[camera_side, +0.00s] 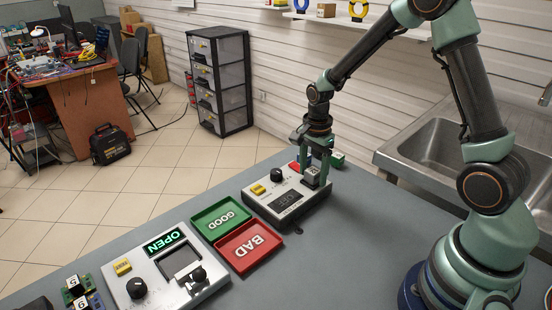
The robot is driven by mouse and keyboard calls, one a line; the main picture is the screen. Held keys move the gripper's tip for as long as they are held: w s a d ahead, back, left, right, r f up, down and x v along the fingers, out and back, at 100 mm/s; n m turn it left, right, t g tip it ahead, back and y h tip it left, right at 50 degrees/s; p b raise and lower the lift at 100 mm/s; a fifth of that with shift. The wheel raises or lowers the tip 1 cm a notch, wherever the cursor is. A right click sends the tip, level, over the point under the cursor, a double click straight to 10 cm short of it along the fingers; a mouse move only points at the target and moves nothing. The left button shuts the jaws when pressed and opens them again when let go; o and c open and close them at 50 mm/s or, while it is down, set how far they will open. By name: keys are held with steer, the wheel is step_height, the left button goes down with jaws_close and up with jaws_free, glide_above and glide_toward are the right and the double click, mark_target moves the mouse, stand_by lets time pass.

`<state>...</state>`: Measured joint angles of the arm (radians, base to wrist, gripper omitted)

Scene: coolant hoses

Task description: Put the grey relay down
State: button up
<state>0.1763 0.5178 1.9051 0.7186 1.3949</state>
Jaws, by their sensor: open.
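The grey relay (311,177) is a small grey block at the right end of a grey test device (283,213). It appears to stand on the device, upright. My gripper (317,170) points down over it, with its green fingers open around or just beside the relay. Whether a finger touches the relay is too small to tell. The underside of the relay is hidden.
The test device has a black knob (277,175), a yellow part (258,189) and a red part (294,167). A green GOOD tray (205,230) and red BAD tray (240,266) lie left of it. Another device (152,266) shows OPEN. A sink (425,150) is behind right.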

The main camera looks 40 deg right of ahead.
mark_target(313, 171)
step_height(313, 171, up, 12)
steer(key=s+a+r+n+t, duration=0.2)
steer(key=s+a+r+n, duration=0.1)
steer(key=n, duration=0.6)
steer(key=s+a+r+n+t, duration=0.3)
steer(key=s+a+r+n, duration=0.1)
steer(key=s+n, duration=0.4)
steer(key=shift+s+r+n+t, duration=0.2)
steer(key=shift+r+n+t, duration=0.1)
steer(key=shift+r+n, duration=0.2)
